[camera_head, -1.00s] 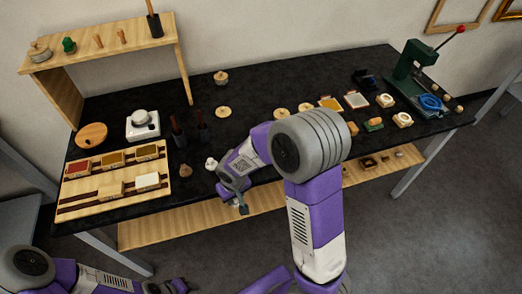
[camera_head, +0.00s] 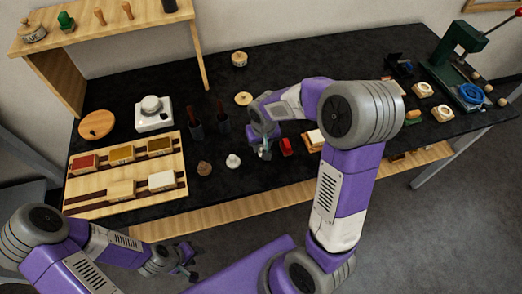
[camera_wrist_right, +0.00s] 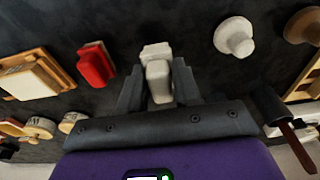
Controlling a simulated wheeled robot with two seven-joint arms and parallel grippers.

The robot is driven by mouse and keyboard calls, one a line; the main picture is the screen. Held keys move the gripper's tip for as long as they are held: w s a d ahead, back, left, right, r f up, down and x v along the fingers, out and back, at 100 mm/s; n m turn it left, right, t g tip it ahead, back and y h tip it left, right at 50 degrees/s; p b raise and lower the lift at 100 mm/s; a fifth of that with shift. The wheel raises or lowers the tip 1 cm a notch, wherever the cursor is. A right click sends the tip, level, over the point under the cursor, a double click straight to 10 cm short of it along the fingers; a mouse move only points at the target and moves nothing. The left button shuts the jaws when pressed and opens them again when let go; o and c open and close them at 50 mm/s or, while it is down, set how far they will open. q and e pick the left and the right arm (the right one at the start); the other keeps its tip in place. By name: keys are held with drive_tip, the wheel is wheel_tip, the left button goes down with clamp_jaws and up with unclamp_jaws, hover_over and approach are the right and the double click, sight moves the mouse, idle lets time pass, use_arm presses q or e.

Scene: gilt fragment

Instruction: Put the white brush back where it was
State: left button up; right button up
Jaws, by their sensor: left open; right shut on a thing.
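My right gripper (camera_head: 264,150) is over the front part of the black table. In the right wrist view it (camera_wrist_right: 158,92) is shut on a whitish, block-headed thing, which looks like the white brush (camera_wrist_right: 157,62). In the head view the gripper mostly hides it. A white knobbed piece (camera_head: 233,160) stands on the table just left of this gripper; it also shows in the wrist view (camera_wrist_right: 234,37). My left gripper (camera_head: 188,265) is open and empty, low in front of the table.
A red block (camera_head: 286,146) and a pad in a wooden frame (camera_head: 315,138) lie right of the right gripper. A brown knobbed piece (camera_head: 204,168) and dark cups (camera_head: 222,122) are to its left. A wooden rack (camera_head: 95,205) with coloured blocks lies further left.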

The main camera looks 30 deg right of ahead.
sight(261, 150)
wheel_tip(261, 150, down, 3)
drive_tip(key=shift+f+b, duration=0.2)
drive_tip(key=shift+b, duration=0.2)
drive_tip(key=shift+f, duration=0.2)
drive_tip(key=shift+f, duration=0.15)
drive_tip(key=o, duration=1)
